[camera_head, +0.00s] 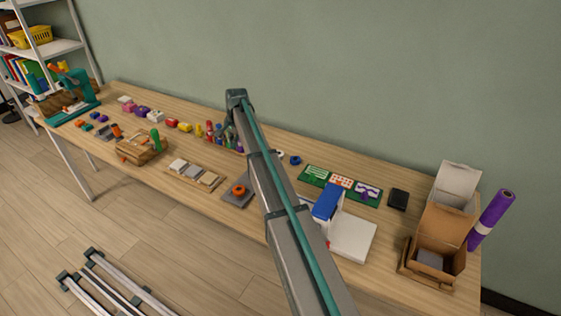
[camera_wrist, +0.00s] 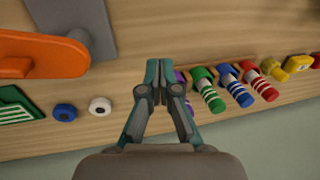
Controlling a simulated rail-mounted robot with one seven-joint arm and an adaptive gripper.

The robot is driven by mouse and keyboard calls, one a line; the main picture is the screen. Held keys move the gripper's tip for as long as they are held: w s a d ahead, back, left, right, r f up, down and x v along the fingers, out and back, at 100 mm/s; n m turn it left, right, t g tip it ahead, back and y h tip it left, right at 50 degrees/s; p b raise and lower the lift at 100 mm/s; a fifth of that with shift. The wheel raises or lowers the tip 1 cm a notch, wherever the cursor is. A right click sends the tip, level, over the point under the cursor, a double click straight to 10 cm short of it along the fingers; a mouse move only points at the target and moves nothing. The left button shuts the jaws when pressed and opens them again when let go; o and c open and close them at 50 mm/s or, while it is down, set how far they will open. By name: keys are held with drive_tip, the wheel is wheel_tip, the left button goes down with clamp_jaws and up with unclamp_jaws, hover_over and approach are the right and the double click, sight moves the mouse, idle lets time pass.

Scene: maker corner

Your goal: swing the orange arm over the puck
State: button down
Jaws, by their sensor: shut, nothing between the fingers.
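The orange arm (camera_wrist: 40,56) is a flat, rounded bar on a grey base plate (camera_wrist: 88,22) at the upper left of the wrist view. In the head view the orange part (camera_head: 239,190) is small, on its grey plate near the table's front edge. A blue round piece (camera_wrist: 65,112) and a white round piece (camera_wrist: 100,106) lie behind the plate, apart from the orange arm; I cannot tell whether either is the puck. My gripper (camera_wrist: 157,68) is shut and empty above the table, to the right of the orange arm in the wrist view, beside the striped pegs.
Striped pegs in green (camera_wrist: 208,90), blue (camera_wrist: 236,86) and red (camera_wrist: 260,80) stand close to my gripper. A green striped card (camera_wrist: 16,106) lies at the left. A blue-and-white object (camera_head: 327,203) and a cardboard box (camera_head: 444,225) stand at the right of the table.

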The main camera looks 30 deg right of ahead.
drive_tip(key=s+d+r+m+g, duration=0.1)
drive_tip(key=s+d+r, duration=0.1)
drive_tip(key=s+d, duration=0.4)
drive_tip(key=s+d+r+m+g+y+p, duration=0.1)
drive_tip(key=s+d, duration=0.5)
drive_tip(key=d, duration=0.7)
wheel_tip(320, 180, up, 2)
drive_tip(key=shift+s+d+r+g+p, duration=0.1)
drive_tip(key=shift+s+d+g+p, duration=0.2)
drive_tip(key=shift+g, duration=0.3)
drive_tip(key=shift+a+f, duration=0.1)
drive_tip(key=shift+f, duration=0.1)
drive_tip(key=p+x, duration=0.3)
drive_tip(key=x, duration=0.6)
drive_tip(key=shift+a, duration=0.15)
drive_tip(key=a, duration=0.1)
drive_tip(key=s+a+p, duration=0.1)
drive_tip(key=a, duration=0.1)
drive_tip(key=shift+s+f+p, duration=0.15)
drive_tip(key=shift+s+p, duration=0.05)
drive_tip(key=shift+p, duration=0.1)
drive_tip(key=shift+s+a+f, duration=0.15)
drive_tip(key=shift+a, duration=0.25)
drive_tip(key=shift+s+a, duration=0.1)
